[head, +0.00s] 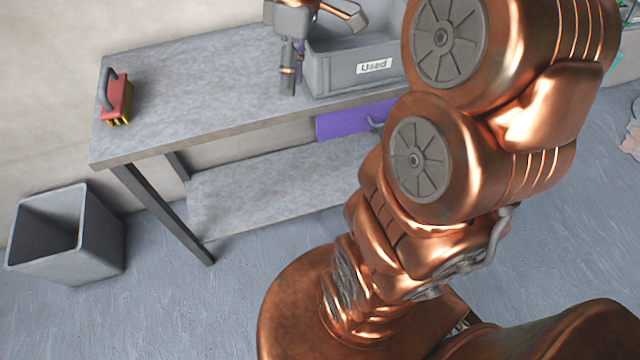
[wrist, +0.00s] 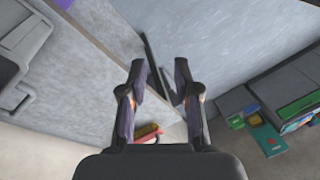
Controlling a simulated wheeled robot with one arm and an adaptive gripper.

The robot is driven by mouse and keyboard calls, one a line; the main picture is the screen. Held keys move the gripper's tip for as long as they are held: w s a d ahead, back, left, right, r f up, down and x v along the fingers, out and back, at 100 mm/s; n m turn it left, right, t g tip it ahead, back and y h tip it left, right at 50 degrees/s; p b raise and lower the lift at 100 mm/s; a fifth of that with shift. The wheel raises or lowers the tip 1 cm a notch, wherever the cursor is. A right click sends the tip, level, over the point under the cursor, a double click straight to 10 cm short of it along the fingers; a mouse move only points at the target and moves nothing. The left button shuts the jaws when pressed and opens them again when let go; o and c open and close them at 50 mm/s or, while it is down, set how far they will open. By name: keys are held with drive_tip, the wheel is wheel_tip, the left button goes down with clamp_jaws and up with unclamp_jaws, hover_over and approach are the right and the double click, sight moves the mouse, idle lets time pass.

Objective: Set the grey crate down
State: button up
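The grey crate (head: 335,75) has a white "Used" label and stands at the back right of the grey workbench (head: 215,85). Its right side is hidden behind my arm. My gripper (head: 292,84) points down just left of the crate's left end. In the wrist view the fingers of my gripper (wrist: 160,68) are spread apart with nothing between them. Part of the crate (wrist: 22,50) shows at that view's left edge, apart from the fingers.
A red brush with yellow bristles (head: 117,100) lies at the bench's left end. A purple drawer (head: 345,120) hangs under the bench top. An empty grey bin (head: 70,235) stands on the floor at left. Green and dark boxes (wrist: 265,110) show at the wrist view's right.

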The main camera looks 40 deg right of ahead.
drive_tip(key=s+a+f+m+h, duration=0.1)
drive_tip(key=s+a+f+m, duration=0.3)
drive_tip(key=s, duration=0.5)
drive_tip(key=s+a+f+m+h, duration=0.1)
drive_tip(key=s+a+f+m, duration=0.2)
drive_tip(key=s, duration=0.6)
wheel_tip(320, 180, down, 2)
drive_tip(key=shift+a+f+m+g+h, duration=0.3)
drive_tip(key=shift+a+m+g, duration=0.1)
drive_tip(key=shift+m, duration=0.1)
wheel_tip(320, 180, up, 3)
drive_tip(key=p, duration=0.2)
drive_tip(key=shift+f+p, duration=0.15)
drive_tip(key=shift+p, duration=0.15)
drive_tip(key=shift+d, duration=0.15)
